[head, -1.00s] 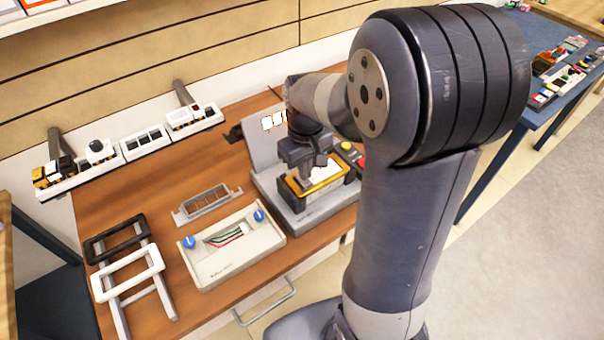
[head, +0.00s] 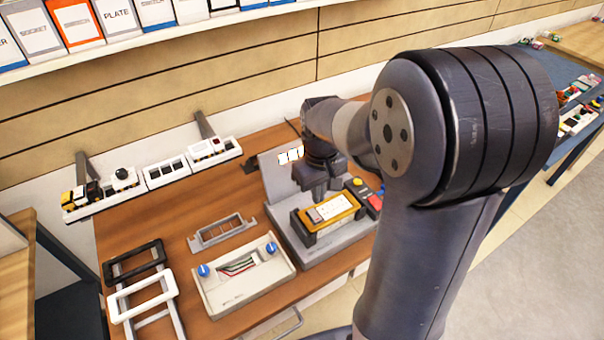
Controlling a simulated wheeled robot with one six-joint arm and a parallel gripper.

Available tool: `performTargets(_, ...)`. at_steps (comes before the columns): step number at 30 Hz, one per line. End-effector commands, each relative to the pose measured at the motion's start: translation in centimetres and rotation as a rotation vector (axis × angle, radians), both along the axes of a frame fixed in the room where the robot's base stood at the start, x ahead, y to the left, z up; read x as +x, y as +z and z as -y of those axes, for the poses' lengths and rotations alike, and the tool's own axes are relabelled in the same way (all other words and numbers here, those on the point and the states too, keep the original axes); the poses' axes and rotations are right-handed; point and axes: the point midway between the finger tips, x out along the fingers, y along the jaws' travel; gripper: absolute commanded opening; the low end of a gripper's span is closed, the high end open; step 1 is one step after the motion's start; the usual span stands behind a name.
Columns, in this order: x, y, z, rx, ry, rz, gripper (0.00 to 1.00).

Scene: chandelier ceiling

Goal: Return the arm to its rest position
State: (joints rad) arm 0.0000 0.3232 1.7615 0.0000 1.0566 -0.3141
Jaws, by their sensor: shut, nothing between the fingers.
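My arm rises at the right of the head view, and its forearm reaches left over the table. My gripper (head: 318,192) points down above the grey station (head: 325,250). It is shut and empty, a little behind and above a yellow-framed block (head: 327,213) that lies in the station. The fingertips are small and partly dark in this view. A grey upright panel (head: 277,180) with white squares stands behind the gripper, partly hidden by my arm.
On the wooden table (head: 225,175) are a beige box with blue knobs (head: 240,275), a grey bracket (head: 221,232), and black (head: 134,262) and white (head: 142,293) frames. White modules (head: 167,172) sit along the wall. A shelf of labelled boxes (head: 75,20) is above. A blue table (head: 560,135) stands at right.

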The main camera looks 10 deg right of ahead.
Motion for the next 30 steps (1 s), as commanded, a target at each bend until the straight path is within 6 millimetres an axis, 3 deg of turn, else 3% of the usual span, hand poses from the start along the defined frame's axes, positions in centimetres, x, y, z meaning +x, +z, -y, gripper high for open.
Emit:
performTargets(8,0.0,-1.7,0.0,0.000,0.000,-0.001,0.00)
performTargets(21,0.0,-6.4,0.0,0.000,0.000,-0.001,0.00)
performTargets(30,0.0,-6.9,0.0,0.000,0.000,-0.001,0.00)
